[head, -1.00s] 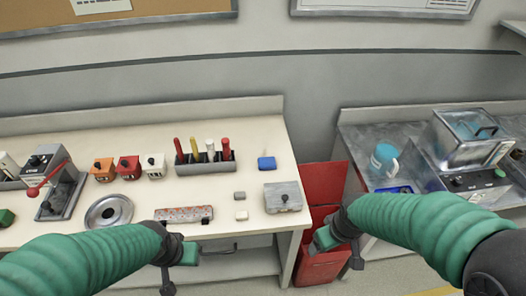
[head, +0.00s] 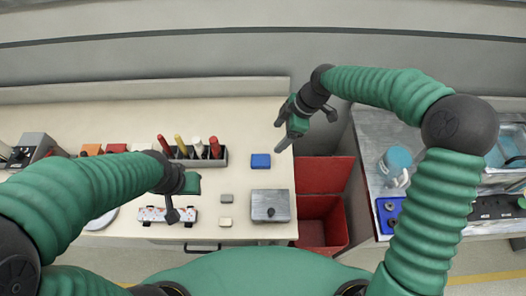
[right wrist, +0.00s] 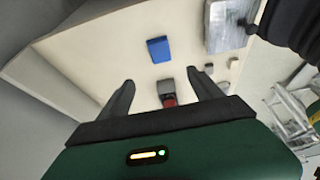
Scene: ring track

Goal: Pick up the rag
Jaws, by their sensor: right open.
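A small blue folded-looking piece, which seems to be the rag (head: 261,160), lies flat on the cream bench top, right of the tool rack. It also shows in the right wrist view (right wrist: 159,49), beyond the fingertips. My right gripper (head: 290,132) is above the bench's right end, to the right of the blue piece and apart from it. In the right wrist view its two dark fingers (right wrist: 162,88) are spread with nothing held. My left gripper (head: 181,192) is over the front of the bench, left of the blue piece; its jaw opening cannot be made out.
A tool rack (head: 199,160) with upright handles stands left of the blue piece. A red bin (head: 322,218) fills the gap beside the metal bench, which holds a light-blue mug (head: 397,160).

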